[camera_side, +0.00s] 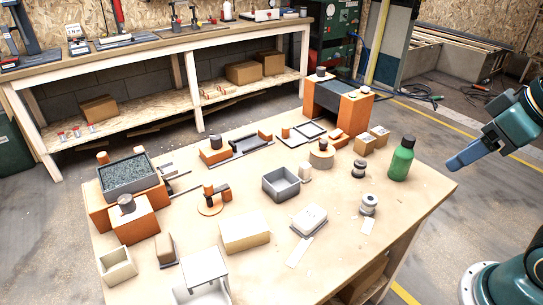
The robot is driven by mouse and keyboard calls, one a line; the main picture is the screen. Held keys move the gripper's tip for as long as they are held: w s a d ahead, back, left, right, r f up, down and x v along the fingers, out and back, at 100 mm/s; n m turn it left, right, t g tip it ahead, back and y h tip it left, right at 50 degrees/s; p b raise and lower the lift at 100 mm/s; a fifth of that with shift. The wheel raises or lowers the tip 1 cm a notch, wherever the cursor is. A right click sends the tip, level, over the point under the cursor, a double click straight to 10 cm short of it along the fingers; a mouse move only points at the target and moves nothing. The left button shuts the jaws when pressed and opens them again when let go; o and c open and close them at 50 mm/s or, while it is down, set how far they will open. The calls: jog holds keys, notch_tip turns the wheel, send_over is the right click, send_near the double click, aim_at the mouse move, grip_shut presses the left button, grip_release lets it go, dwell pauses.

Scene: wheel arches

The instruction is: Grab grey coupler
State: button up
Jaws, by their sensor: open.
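A small grey spool-shaped piece (368,204), which looks like the grey coupler, stands upright near the right front of the wooden table (340,235). A similar piece with a darker band (358,169) stands a little behind it; I cannot tell for certain which one is the coupler. My gripper (458,163) is open, off to the right of the table's right corner and above its level. It is well apart from both pieces and seems to hold nothing. Its fingers overlap from this side, so the gap between them is hidden.
A green bottle (401,160) stands between my gripper and the spool-shaped pieces. A white rounded box (309,219), a grey open bin (281,184) and a tan block (244,234) lie further left. Small cardboard boxes (365,144) sit behind. The table's right front corner is bare.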

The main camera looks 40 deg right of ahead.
jog(key=n+g, duration=0.6)
jog(key=n, duration=1)
send_over(371, 198)
notch_tip(371, 198, down, 16)
jog(key=shift+f, duration=0.15)
jog(key=shift+f, duration=4.2)
